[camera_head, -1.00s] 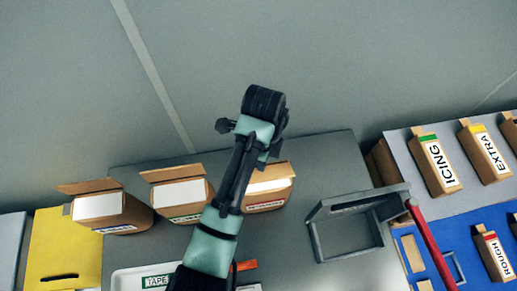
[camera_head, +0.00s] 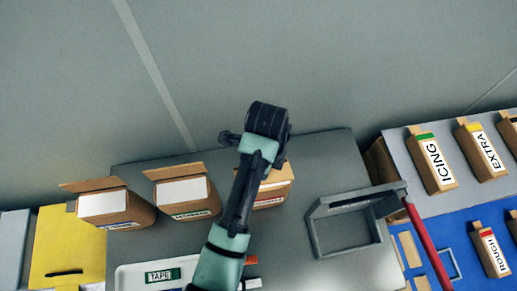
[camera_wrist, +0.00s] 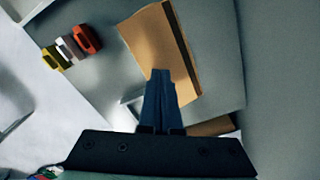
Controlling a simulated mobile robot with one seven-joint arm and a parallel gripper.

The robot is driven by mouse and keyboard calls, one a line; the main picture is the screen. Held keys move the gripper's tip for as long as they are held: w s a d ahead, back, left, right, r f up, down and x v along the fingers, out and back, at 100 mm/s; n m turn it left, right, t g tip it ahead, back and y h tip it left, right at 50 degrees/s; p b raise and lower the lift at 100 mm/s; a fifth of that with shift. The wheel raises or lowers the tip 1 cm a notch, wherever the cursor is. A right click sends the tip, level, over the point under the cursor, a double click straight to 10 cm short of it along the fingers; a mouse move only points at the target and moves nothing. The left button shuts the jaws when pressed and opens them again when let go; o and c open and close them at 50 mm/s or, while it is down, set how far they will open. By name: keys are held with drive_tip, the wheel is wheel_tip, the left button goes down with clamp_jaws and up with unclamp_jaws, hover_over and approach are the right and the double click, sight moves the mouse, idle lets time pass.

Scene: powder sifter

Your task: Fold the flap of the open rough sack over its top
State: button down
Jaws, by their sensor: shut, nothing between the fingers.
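Three brown sacks stand in a row on the grey table in the head view. The left sack (camera_head: 113,210) and middle sack (camera_head: 186,199) have raised flaps and white showing at their tops. The right sack (camera_head: 274,190), with a red-marked label, is partly behind my arm; its visible top looks tan. In the wrist view a brown sack surface (camera_wrist: 150,45), with a darker strip along its right side, lies beneath my gripper (camera_wrist: 160,75). My gripper's fingers are together and empty, over or touching that surface; I cannot tell which. The fingers are hidden in the head view.
A grey open frame (camera_head: 345,228) with a red bar (camera_head: 425,245) stands right of the sacks. A white tray marked TAPE (camera_head: 135,277) is in front. Labelled packets, including ICING (camera_head: 437,165), are at right. Red, white and yellow pieces (camera_wrist: 70,48) show in the wrist view.

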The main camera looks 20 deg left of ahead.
drive_tip(key=shift+w+a+r+p, duration=0.3)
drive_tip(key=shift+w+r+p, duration=0.1)
drive_tip(key=shift+r+p, duration=0.3)
drive_tip(key=shift+w+a+r+p, duration=0.25)
drive_tip(key=shift+w+r+p, duration=0.2)
drive_tip(key=shift+r, duration=0.3)
drive_tip(key=shift+f, duration=0.1)
drive_tip(key=shift+f+b, duration=1.65)
drive_tip(key=shift+f, duration=0.75)
wheel_tip(320, 180, up, 9)
drive_tip(key=p, duration=0.9)
drive_tip(key=shift+r, duration=0.1)
